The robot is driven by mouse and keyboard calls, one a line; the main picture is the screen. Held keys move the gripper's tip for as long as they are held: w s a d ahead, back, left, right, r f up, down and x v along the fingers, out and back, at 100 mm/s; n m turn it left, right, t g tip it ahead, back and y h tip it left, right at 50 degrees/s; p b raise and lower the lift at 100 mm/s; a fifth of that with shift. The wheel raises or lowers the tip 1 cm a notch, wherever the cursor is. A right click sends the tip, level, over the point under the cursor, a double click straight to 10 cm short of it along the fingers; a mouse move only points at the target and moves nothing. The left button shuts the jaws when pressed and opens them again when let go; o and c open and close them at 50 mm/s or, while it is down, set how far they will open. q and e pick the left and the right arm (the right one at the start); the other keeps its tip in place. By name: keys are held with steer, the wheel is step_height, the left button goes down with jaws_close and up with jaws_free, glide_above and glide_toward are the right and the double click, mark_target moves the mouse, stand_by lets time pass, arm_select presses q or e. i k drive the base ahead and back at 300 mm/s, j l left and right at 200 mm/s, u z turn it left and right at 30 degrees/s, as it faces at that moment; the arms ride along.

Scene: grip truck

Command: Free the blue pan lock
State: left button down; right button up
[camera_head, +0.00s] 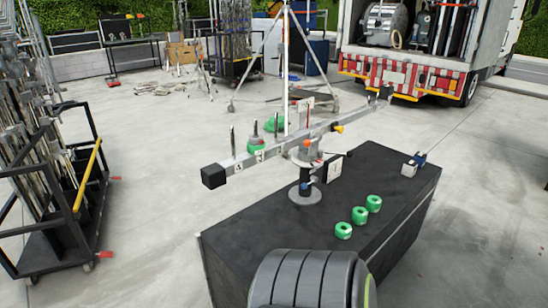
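A short black pan-head post on a round grey base (305,195) stands on the black case (240,245). A small blue part, likely the pan lock (305,186), shows low on the post; its setting is too small to tell. Neither of my grippers is in view, so nothing is seen touching the lock.
Several green rings (359,215) stand on the case front right. A small blue and silver item (418,160) lies at its far right. A dark cart with poles (70,200) stands left, a truck (430,50) behind. A grey ribbed rounded form at the bottom hides the case's near edge.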

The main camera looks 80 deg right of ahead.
mark_target(313, 179)
steer(key=i+j+z, duration=0.1)
steer(key=i+z, duration=0.15)
steer(key=i+j+z, duration=0.3)
steer(key=i+z, duration=0.25)
steer(key=z, duration=0.2)
steer(key=i+z, duration=0.3)
steer(key=z, duration=0.2)
steer(key=i+j+z, duration=0.1)
steer(key=i+z, duration=0.15)
steer(key=z, duration=0.2)
steer(key=i+j+z, duration=0.2)
steer(key=z, duration=0.25)
